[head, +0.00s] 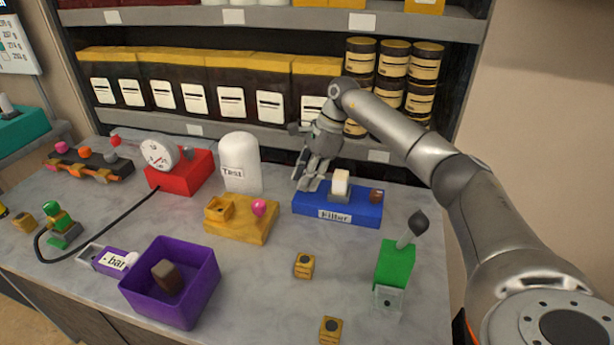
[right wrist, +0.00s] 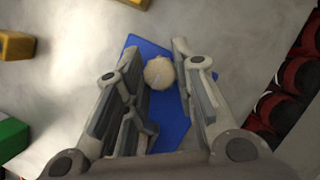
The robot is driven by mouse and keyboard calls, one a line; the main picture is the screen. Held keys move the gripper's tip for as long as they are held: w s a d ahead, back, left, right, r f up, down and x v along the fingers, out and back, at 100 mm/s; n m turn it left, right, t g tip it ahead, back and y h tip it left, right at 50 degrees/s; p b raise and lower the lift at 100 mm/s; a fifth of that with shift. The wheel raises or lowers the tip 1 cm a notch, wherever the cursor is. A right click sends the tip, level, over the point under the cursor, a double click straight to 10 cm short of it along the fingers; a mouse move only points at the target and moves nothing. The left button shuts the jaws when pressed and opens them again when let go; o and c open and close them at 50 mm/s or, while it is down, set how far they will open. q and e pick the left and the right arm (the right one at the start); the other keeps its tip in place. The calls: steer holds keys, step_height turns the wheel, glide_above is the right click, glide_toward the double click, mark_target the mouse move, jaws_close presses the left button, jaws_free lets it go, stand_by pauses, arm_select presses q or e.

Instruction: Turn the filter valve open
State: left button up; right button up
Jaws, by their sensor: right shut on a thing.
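The blue block labelled Filter (head: 350,214) sits at the back right of the table. A cream upright part on a grey foot (head: 341,184) stands at its middle, and a brown knob (head: 376,196) is at its right end. My right gripper (head: 309,184) reaches down over the block's left end and hides what is there. In the right wrist view, my right gripper (right wrist: 150,70) has its fingers on both sides of a pale rounded knob (right wrist: 159,73) above the blue block (right wrist: 170,110). I take this knob to be the filter valve. My left gripper is out of view.
A white tank (head: 240,165) and yellow block with pink knob (head: 240,222) stand left of the filter. A green block with a dark-tipped lever (head: 394,264) is at front right. A purple bin (head: 172,300) stands at front left. Shelves rise behind.

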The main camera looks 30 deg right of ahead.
steer(key=shift+n, duration=0.4)
steer(key=o, duration=1)
steer(key=shift+o, duration=0.2)
steer(key=w+v, duration=0.1)
steer(key=v, duration=1.1)
steer(key=shift+s, duration=0.3)
